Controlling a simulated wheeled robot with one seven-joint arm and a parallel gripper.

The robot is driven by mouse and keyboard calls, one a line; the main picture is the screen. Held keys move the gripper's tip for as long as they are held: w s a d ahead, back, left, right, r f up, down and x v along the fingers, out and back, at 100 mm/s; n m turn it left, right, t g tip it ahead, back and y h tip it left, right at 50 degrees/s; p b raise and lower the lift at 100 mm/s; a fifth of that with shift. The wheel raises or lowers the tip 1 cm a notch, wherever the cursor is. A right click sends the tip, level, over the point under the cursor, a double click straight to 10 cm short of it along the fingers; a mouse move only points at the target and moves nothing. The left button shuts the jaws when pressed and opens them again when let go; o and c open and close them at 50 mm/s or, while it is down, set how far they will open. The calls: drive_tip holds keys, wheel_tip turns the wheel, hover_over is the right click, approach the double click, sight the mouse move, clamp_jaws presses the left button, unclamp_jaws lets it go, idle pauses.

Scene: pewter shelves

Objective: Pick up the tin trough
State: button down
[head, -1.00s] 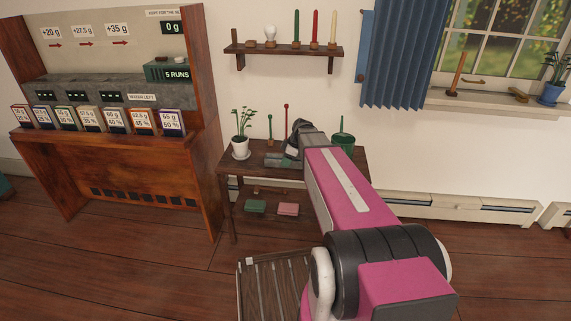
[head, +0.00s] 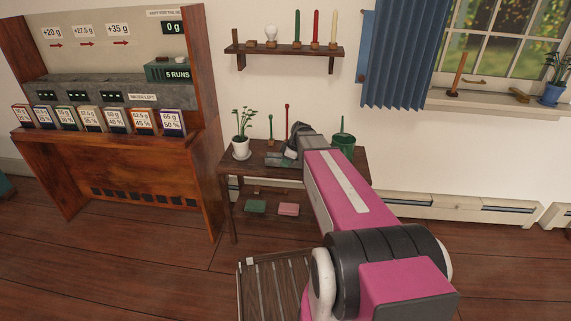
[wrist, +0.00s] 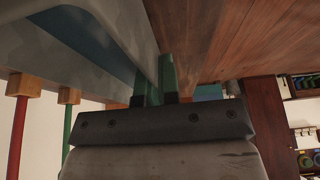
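The tin trough (wrist: 85,35) is a grey, blue-tinted metal piece filling the upper left of the wrist view, close to my gripper (wrist: 155,80). In the head view a small grey-green shape that looks like it (head: 277,160) lies on the dark side table (head: 262,179), partly behind my gripper (head: 295,150). In the wrist view my two green fingers are close together. A thin grey wall of the trough runs between them and seems to fill the gap. My gripper and arm hide part of the trough in the head view.
A potted plant (head: 242,140), a green stick (head: 270,128) and a red stick (head: 286,120) stand on the table near the trough. A green pot (head: 343,143) stands on its right. A green block (head: 255,207) and a pink block (head: 288,209) lie on the lower shelf.

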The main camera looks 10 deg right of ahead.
drive_tip(key=r, duration=0.3)
drive_tip(key=s+r, duration=0.1)
drive_tip(key=shift+a+r, duration=0.2)
drive_tip(key=shift+a, duration=0.2)
drive_tip(key=s+a+r, duration=0.7)
drive_tip(key=r, duration=0.2)
drive_tip(key=shift+s+a, duration=0.15)
drive_tip(key=shift+s, duration=0.05)
